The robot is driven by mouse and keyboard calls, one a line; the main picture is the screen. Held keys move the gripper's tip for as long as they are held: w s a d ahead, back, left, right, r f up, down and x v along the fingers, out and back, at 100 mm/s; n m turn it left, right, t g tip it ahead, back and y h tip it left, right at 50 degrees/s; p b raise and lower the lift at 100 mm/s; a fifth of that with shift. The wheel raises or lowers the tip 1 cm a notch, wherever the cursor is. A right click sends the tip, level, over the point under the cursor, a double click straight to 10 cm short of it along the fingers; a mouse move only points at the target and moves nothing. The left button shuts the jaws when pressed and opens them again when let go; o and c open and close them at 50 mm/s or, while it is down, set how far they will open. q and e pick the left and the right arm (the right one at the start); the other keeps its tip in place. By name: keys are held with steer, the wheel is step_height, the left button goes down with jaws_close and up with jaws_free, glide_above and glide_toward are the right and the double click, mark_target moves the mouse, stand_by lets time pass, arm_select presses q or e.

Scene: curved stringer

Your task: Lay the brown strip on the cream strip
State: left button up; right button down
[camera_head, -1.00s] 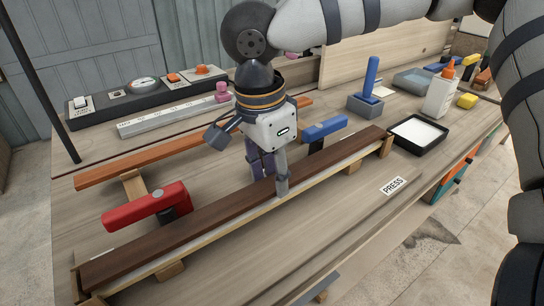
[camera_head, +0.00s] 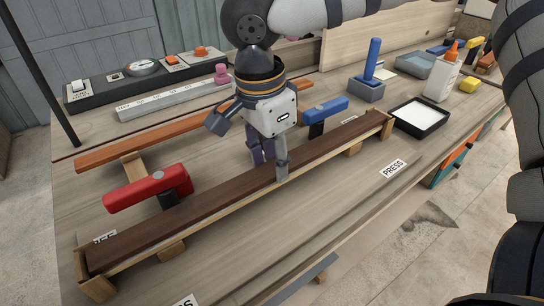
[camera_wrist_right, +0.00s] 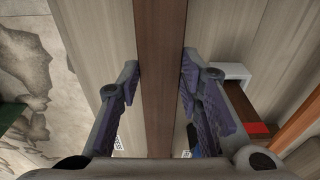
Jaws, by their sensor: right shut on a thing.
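The long dark brown strip (camera_head: 200,208) lies lengthwise along the cream strip (camera_head: 225,208), which shows as a pale band under its front edge. The two run nearly parallel, and I see no clear gap between them. Whether they touch along the whole length I cannot tell. My right gripper (camera_head: 270,168) is shut on the brown strip near its middle, from above. The right wrist view shows its fingers (camera_wrist_right: 161,85) on both sides of the brown strip (camera_wrist_right: 160,60). My left gripper is not in view.
Small wooden blocks (camera_head: 172,250) support the strips. A red clamp (camera_head: 147,188) and a blue clamp (camera_head: 325,109) stand behind them. An orange-brown strip (camera_head: 170,143) lies farther back. A black tray (camera_head: 420,117) and a glue bottle (camera_head: 441,78) are at right.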

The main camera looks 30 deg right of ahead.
steer(key=shift+f, duration=0.25)
steer(key=c, duration=1.1)
jaws_free()
steer(key=shift+o, duration=0.6)
steer(key=o, duration=0.5)
steer(key=shift+r, duration=4)
